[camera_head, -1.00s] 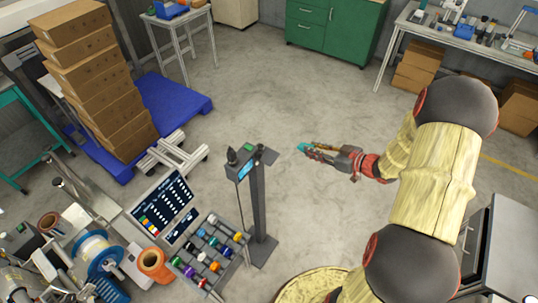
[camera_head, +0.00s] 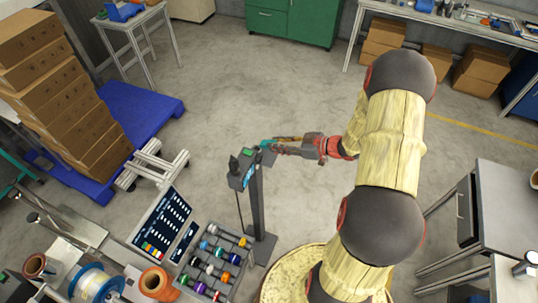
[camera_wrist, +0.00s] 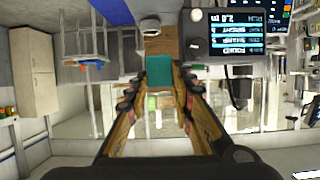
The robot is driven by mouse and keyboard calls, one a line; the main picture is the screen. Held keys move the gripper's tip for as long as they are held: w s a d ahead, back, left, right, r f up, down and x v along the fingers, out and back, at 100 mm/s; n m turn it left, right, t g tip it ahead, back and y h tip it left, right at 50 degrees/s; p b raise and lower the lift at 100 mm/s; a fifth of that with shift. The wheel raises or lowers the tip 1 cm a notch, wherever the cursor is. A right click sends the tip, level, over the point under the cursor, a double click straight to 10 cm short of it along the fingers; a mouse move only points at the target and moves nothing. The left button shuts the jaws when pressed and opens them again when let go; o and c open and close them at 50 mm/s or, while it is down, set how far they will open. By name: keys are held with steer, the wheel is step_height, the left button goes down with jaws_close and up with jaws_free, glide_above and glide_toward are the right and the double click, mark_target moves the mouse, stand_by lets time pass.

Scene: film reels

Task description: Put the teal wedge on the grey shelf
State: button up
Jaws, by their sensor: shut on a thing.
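The teal wedge (camera_head: 265,144) is at the tip of my gripper (camera_head: 275,145) in the head view. In the wrist view the teal wedge (camera_wrist: 159,71) sits between the two fingertips of my gripper (camera_wrist: 160,88), which is shut on it. The wedge is held in the air close to the top of a dark post (camera_head: 257,200). A small grey plate (camera_head: 268,157) at the post's top, possibly the grey shelf, lies just below the wedge in the picture. I cannot tell whether they touch; the gripper partly hides this area.
A small screen (camera_head: 248,177) is mounted on the post's left; it is large in the wrist view (camera_wrist: 236,32). A rack of coloured spools (camera_head: 213,262) and an orange reel (camera_head: 156,283) are at lower left. Stacked boxes (camera_head: 62,92) stand on a blue pallet (camera_head: 145,118). Open floor lies behind.

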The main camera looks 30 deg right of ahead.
step_height(320, 180, down, 8)
steer(key=shift+w+r, duration=0.1)
steer(key=shift+r, duration=0.25)
steer(key=o, duration=1)
steer(key=shift+o, duration=0.2)
